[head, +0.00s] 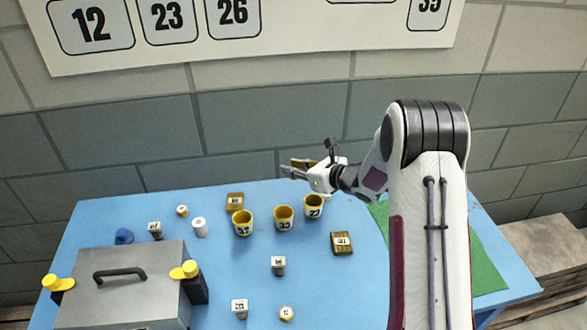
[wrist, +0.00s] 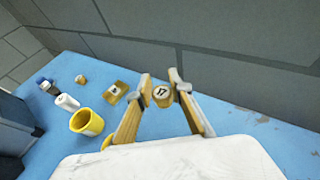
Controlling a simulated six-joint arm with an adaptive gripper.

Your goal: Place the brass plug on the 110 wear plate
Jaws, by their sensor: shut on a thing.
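My gripper (head: 297,169) is raised above the far part of the blue table, near the wall. In the wrist view its fingertips (wrist: 161,92) are shut on a small tan-gold piece marked 17, which looks like the brass plug (wrist: 162,97). One brown square plate (head: 235,201) lies behind the yellow cups; it also shows in the wrist view (wrist: 114,92), left of my fingers. Another brown plate (head: 342,243) lies right of the cups, its label seemingly 21. I cannot read 110 on either plate.
Three yellow cups (head: 284,218) stand mid-table. White cylinders (head: 199,227) and small yellow pieces (head: 286,313) stand around them. A grey lidded box (head: 125,285) with yellow-topped clamps fills the front left. A green mat (head: 485,260) lies at the right. The wall is close behind.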

